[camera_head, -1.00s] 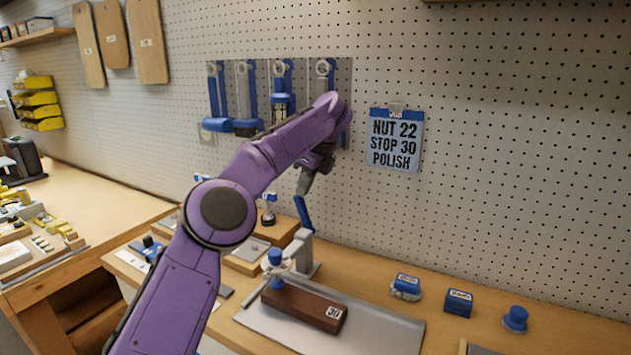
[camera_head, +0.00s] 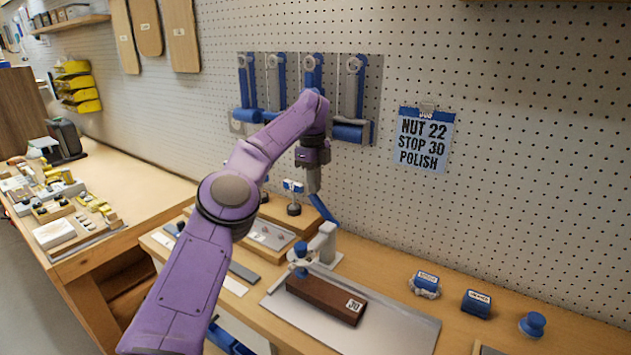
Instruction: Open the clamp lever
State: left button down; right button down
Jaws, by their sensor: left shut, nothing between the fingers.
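The clamp lever (camera_head: 323,209) is a blue bar that slopes up and left from the top of the grey clamp (camera_head: 324,244). The clamp's blue-topped spindle (camera_head: 300,255) stands over a dark brown block (camera_head: 322,298) marked 30. My left gripper (camera_head: 314,189) points down at the lever's upper end, with its fingers shut and nothing between them. The fingertips are at or very near the lever; I cannot tell whether they touch. My right gripper is not in view.
The clamp and block are on a grey plate (camera_head: 397,325) on the wooden bench. Blue-topped pieces (camera_head: 476,303) sit to the right. A pegboard with hanging blue tools (camera_head: 352,100) and a note (camera_head: 423,139) is behind. Small parts sit on the left bench.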

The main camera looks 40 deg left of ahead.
pick_arm(q)
jog(key=shift+d+r, duration=0.25)
jog(key=shift+r, duration=0.15)
notch_tip(320, 180, up, 3)
jog(key=d+p, duration=0.2)
notch_tip(320, 180, up, 9)
jog(key=p, duration=0.7)
send_over(323, 205)
